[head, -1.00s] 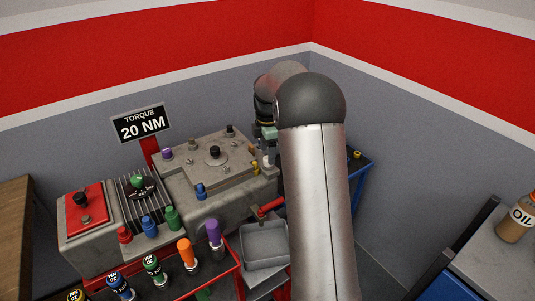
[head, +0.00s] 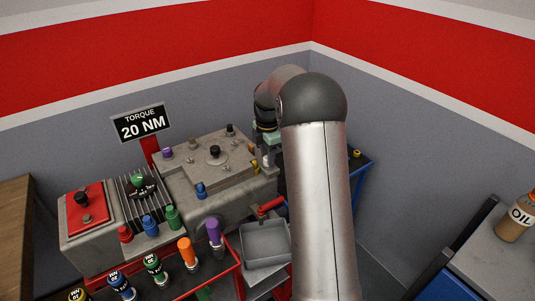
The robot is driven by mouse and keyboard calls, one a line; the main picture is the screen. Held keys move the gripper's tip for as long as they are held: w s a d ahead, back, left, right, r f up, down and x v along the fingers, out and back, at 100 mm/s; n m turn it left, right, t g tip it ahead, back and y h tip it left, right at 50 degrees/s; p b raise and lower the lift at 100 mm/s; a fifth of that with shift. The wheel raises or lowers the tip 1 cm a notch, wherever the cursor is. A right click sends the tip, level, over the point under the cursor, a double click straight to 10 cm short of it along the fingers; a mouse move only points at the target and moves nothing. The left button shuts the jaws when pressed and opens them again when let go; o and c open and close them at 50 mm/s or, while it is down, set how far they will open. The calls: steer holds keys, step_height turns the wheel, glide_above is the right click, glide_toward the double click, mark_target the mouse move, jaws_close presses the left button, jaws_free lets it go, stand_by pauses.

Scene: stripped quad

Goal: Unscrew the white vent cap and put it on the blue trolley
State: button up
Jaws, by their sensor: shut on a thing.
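The white vent cap (head: 267,161) shows as a small pale piece at the right end of the grey engine block (head: 233,205), partly hidden by my gripper and arm. My gripper (head: 269,153) points down over it and is shut on it. Whether the cap still touches its seat cannot be seen. The blue trolley (head: 366,163) stands behind my arm to the right, mostly hidden by it. A small yellow cap (head: 356,153) is on its top.
Several coloured caps stand on the block. A red-handled valve (head: 271,205) sticks out at its front right, above a grey tray (head: 265,244). A red trolley with coloured sockets is in front. An oil bottle (head: 517,217) stands on a bench at right.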

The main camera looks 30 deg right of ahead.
steer(key=shift+n+p, duration=0.5)
steer(key=shift+n, duration=1.7)
steer(key=shift+s+r+n+p, duration=0.1)
steer(key=shift+n+p, duration=0.2)
steer(key=shift+n, duration=0.8)
steer(key=shift+n+p, duration=0.6)
steer(key=shift+n, duration=0.4)
steer(key=o, duration=0.8)
